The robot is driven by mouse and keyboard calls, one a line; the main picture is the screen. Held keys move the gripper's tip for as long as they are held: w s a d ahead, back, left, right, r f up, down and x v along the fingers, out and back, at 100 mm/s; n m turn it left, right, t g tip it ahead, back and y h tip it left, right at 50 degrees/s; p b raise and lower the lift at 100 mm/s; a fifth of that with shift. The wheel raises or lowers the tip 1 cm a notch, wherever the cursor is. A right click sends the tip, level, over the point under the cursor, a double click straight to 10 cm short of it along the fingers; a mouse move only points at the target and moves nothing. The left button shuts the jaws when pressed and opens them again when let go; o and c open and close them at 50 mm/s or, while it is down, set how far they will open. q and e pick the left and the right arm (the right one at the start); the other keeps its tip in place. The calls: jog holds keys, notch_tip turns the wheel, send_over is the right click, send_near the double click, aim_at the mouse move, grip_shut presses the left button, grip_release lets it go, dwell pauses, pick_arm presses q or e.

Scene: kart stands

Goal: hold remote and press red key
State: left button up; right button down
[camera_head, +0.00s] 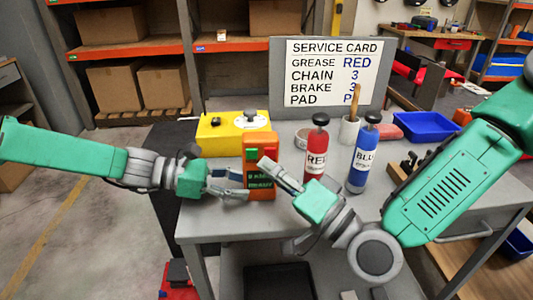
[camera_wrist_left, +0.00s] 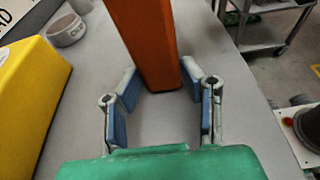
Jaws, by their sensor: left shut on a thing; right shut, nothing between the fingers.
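The orange remote (camera_head: 262,192) stands upright near the front of the grey table. A green key (camera_head: 250,153) shows on its upper face, with dark labels below. I cannot make out a red key; my right gripper covers part of the face. My left gripper (camera_head: 244,185) is shut on the remote from the left. In the left wrist view, its fingers (camera_wrist_left: 162,84) sit on both sides of the orange body (camera_wrist_left: 150,40). My right gripper (camera_head: 266,163) is shut and empty, its tips in front of the remote's upper part; I cannot tell whether they touch.
A yellow box (camera_head: 225,140) stands behind the remote. A red bottle (camera_head: 316,155) and a blue bottle (camera_head: 362,165) stand to the right, near my right arm. A service card (camera_head: 334,72) stands behind. A blue bin (camera_head: 428,126) is at the back right.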

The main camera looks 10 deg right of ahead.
jog(key=s, duration=0.4)
jog(key=shift+s, duration=0.3)
dwell(0.5)
pick_arm(q)
jog(key=o, duration=1.2)
jog(key=shift+c, duration=0.2)
